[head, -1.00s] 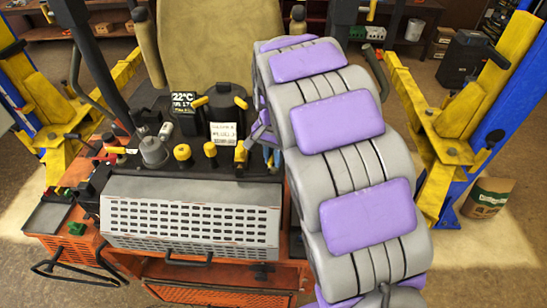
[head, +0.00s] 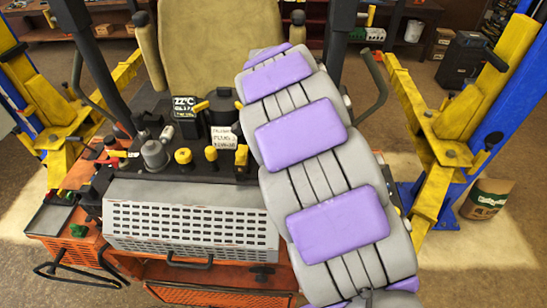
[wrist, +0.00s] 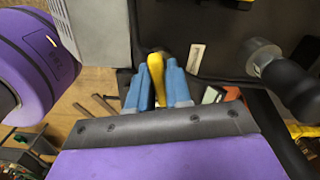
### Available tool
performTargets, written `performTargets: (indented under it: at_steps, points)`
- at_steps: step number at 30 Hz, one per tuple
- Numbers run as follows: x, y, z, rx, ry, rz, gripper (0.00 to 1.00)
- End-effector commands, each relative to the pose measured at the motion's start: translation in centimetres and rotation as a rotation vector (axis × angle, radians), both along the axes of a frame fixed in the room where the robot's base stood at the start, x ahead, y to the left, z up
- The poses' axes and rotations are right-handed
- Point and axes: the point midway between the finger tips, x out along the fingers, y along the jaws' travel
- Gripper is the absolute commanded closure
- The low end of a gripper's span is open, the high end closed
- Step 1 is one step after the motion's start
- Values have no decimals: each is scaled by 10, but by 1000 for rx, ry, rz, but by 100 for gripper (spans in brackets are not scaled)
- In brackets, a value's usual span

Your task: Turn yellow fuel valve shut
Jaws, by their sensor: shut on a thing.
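My gripper (wrist: 157,80) shows in the wrist view with its blue fingers closed on either side of a yellow handle, the fuel valve (wrist: 155,62). The handle stands up between the fingertips and extends a little past them against a dark panel. In the head view my grey and purple arm covers the gripper and its fingers. A yellow handle (head: 241,157) shows just left of my arm on the black console; I cannot tell whether it is the gripped one.
Two more yellow knobs (head: 183,156) stand on the console left of the handle. A white label card (head: 223,138) and a small display (head: 187,108) stand behind. A perforated grey cover (head: 190,222) lies in front. Yellow and blue lift posts (head: 470,110) flank the mower.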

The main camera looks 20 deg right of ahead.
Motion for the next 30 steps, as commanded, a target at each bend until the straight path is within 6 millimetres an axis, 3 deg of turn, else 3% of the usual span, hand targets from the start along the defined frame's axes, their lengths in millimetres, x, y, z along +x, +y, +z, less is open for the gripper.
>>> performTargets:
  at_steps: [12, 30]
  points:
    - [3, 0, 3, 0, -10, -228, 100]
    - [3, 1, 3, 3, -11, -277, 100]
